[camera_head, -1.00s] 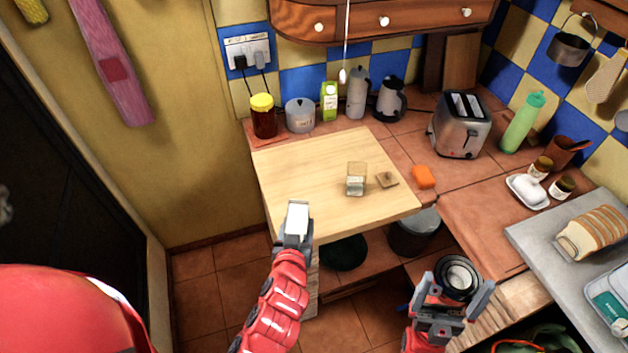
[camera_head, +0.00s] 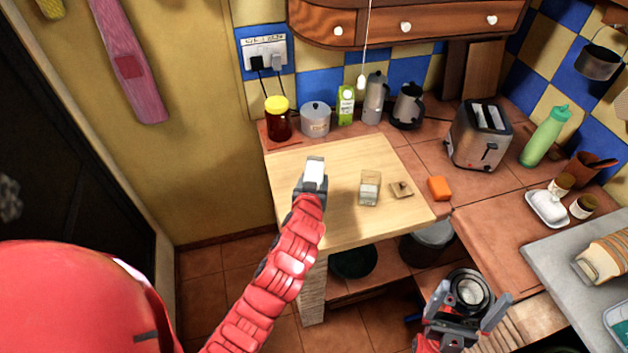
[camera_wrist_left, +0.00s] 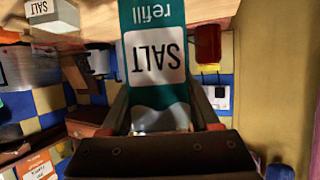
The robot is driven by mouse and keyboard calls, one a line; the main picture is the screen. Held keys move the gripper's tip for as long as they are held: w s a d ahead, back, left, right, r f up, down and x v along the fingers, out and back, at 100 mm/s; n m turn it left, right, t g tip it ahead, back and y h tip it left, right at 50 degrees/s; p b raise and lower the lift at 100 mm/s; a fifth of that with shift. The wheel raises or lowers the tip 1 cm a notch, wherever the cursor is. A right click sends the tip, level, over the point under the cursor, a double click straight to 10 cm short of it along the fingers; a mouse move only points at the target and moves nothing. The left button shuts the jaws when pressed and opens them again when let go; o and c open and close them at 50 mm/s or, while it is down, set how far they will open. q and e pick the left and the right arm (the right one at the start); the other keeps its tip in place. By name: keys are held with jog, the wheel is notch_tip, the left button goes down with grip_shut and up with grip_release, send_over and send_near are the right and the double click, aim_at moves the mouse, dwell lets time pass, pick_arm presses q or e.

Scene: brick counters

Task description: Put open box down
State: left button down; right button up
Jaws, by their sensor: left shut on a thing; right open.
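My left gripper (camera_head: 310,188) is shut on the box (camera_head: 315,171), over the left part of the light wooden board (camera_head: 340,229). In the left wrist view the box (camera_wrist_left: 157,50) is teal and white, reads "SALT refill" upside down, and sits between the fingers. Whether its base touches the board cannot be told. A small glass salt container (camera_head: 369,188) stands on the board to the right of the box, and also shows in the left wrist view (camera_wrist_left: 52,17). A small square lid (camera_head: 401,190) lies beside it. My right gripper (camera_head: 468,318) is open and empty at the lower right.
An orange sponge (camera_head: 439,188) lies right of the board. A jar with a yellow lid (camera_head: 278,120), a grey pot (camera_head: 315,119), a green carton (camera_head: 345,105) and metal jugs line the back. A toaster (camera_head: 480,135) stands further right. The board's front left is clear.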

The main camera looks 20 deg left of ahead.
pick_arm(q)
jog(key=shift+w+a+f, duration=0.1)
jog(key=shift+w+a, duration=0.1)
jog(key=shift+w, duration=0.4)
jog(key=shift+w+p, duration=0.35)
notch_tip(320, 180, down, 3)
jog(key=shift+s+a+f+p, duration=0.1)
jog(key=shift+s+p, duration=0.05)
jog(key=shift+p, duration=0.75)
jog(key=shift+f, duration=0.15)
jog(key=shift+f, duration=0.1)
jog(key=shift+f, duration=0.15)
jog(key=shift+c, duration=0.6)
grip_release()
